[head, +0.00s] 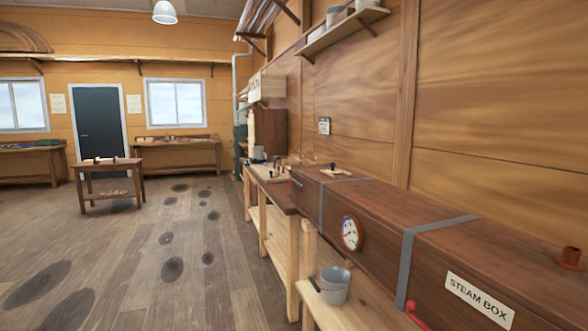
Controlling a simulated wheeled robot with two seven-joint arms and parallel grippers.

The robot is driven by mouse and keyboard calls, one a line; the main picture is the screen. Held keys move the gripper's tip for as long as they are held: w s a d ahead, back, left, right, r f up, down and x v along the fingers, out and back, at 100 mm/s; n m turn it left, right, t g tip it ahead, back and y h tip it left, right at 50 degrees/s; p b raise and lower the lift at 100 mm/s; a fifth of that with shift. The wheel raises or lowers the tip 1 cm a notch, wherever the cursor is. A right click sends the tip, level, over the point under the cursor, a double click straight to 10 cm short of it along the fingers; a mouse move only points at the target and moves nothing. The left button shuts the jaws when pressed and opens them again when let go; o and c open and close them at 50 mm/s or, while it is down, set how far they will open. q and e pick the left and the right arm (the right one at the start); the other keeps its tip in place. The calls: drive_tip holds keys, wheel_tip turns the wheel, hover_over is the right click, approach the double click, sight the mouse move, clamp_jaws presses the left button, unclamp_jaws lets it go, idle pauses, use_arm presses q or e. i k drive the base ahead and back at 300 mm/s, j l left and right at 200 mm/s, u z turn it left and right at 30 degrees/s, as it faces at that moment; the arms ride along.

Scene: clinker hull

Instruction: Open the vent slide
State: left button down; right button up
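The long brown wooden steam box (375,205) runs along the right wall, with a "STEAM BOX" label (480,300) on its front. On top of its far end lies a small pale wooden plate with a dark knob (336,173). It looks like the vent slide, but I cannot tell whether it is open or shut. A short copper-coloured pipe (570,259) stands on top at the near end. Neither of my grippers is in view.
A round gauge (351,233) and grey straps are on the box. A grey bucket (334,285) stands on the pale shelf below, near a red handle (415,312). A workbench (270,187) continues beyond. A low table (108,167) stands left; the floor between is clear.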

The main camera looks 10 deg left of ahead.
sight(332, 164)
drive_tip(key=i+j+u, duration=0.1)
drive_tip(key=i+j+z, duration=0.7)
drive_tip(key=j, duration=0.25)
drive_tip(key=i+j+z, duration=0.25)
drive_tip(key=j, duration=0.15)
drive_tip(key=i+j+z, duration=0.2)
drive_tip(key=j, duration=0.25)
drive_tip(key=i+j+z, duration=0.1)
drive_tip(key=j+z, duration=0.15)
drive_tip(key=j, duration=0.2)
drive_tip(key=i+j+z, duration=0.1)
drive_tip(key=j+z, duration=0.15)
drive_tip(key=j, duration=0.25)
drive_tip(key=j+z, duration=0.2)
drive_tip(key=j, duration=0.25)
